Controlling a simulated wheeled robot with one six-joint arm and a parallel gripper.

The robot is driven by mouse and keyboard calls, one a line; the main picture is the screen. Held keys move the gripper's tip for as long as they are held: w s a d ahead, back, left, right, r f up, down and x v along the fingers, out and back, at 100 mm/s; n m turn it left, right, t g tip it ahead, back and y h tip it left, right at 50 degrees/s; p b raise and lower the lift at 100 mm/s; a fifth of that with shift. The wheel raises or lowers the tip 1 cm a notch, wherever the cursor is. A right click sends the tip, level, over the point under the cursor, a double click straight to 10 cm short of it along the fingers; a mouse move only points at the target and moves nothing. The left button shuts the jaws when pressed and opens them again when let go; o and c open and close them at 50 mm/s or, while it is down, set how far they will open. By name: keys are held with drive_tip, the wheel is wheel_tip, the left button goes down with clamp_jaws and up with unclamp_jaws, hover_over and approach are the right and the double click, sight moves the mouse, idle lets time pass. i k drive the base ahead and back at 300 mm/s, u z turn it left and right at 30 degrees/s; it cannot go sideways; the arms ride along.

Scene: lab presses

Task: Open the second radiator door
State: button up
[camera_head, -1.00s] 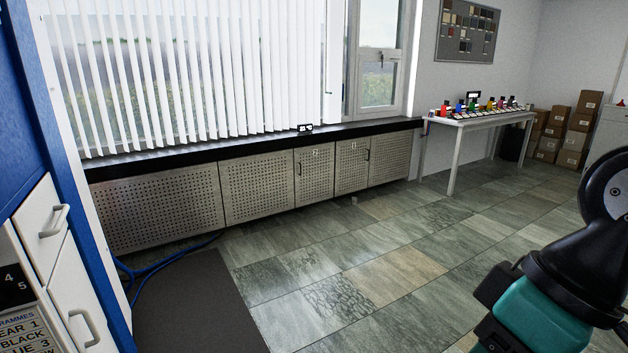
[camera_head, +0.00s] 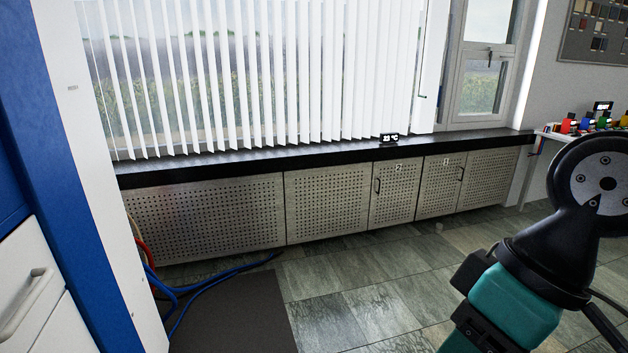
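The radiator cover is a row of perforated metal panels under the black window sill. The door labelled 2 (camera_head: 393,194) is right of the middle, with a dark vertical handle (camera_head: 377,186) at its left edge. It looks closed. The door labelled 1 (camera_head: 439,187) is to its right, with a handle (camera_head: 460,173) at its right edge, and it also looks closed. My arm shows at the lower right, apart from the doors. My gripper's fingertips are not in view.
A black sill (camera_head: 300,157) with a small temperature display (camera_head: 389,139) runs above the panels. Blue hoses (camera_head: 190,287) and a dark mat (camera_head: 235,318) lie at lower left. A white cabinet (camera_head: 40,300) stands at left. The tiled floor (camera_head: 380,285) before the doors is clear.

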sight(395, 183)
drive_tip(key=u, duration=0.15)
drive_tip(key=i, duration=2.1)
drive_tip(key=z, duration=0.4)
drive_tip(key=i, duration=2.3)
drive_tip(key=z, duration=0.45)
